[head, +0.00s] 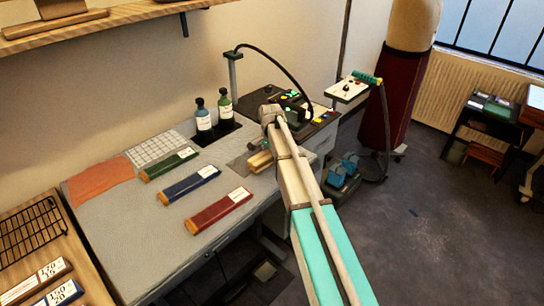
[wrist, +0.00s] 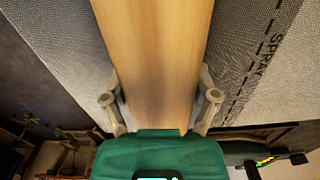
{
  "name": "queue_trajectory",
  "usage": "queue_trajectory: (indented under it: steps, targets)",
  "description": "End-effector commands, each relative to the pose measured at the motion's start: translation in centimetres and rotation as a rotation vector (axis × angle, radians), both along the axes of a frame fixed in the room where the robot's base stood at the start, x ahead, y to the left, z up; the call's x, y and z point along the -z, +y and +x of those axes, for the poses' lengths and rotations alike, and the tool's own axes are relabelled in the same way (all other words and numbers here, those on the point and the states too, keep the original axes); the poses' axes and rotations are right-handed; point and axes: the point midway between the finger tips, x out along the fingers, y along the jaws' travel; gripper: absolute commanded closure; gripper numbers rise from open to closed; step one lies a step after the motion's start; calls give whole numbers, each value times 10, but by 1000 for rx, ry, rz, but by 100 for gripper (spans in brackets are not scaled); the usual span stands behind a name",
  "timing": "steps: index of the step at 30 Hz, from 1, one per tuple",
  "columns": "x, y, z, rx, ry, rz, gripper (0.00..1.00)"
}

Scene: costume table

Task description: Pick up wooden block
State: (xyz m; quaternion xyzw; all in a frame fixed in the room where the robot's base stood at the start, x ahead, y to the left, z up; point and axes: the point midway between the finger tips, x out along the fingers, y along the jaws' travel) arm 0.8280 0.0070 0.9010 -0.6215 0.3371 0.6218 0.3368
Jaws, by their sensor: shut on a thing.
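The wooden block (wrist: 154,50) is a plain, light-brown piece that runs up the middle of the wrist view. My gripper (wrist: 160,98) has one grey finger on each side of it and is shut on it. In the head view a pale wooden block (head: 260,161) shows just left of my arm, near the right edge of the grey work table (head: 150,235). My arm hides part of it and most of the gripper there. I cannot tell whether the block is touching the table.
Green (head: 170,164), blue (head: 190,182) and red (head: 219,210) labelled bars lie left of my arm. Two dark bottles (head: 203,120) stand behind them. A control box (head: 318,118) with a curved black cable is at the back right. The table's front left is clear.

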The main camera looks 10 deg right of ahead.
Motion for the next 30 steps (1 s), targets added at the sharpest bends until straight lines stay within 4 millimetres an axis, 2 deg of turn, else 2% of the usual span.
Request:
queue_trajectory:
  steps: [1,3,17,23,30]
  targets:
    - [0,0,0,0,-1,1,72]
    - [0,0,0,0,-1,1,84]
    - [-4,0,0,0,-1,1,84]
    - [-15,0,0,0,-1,1,84]
    - [-37,0,0,0,-1,1,84]
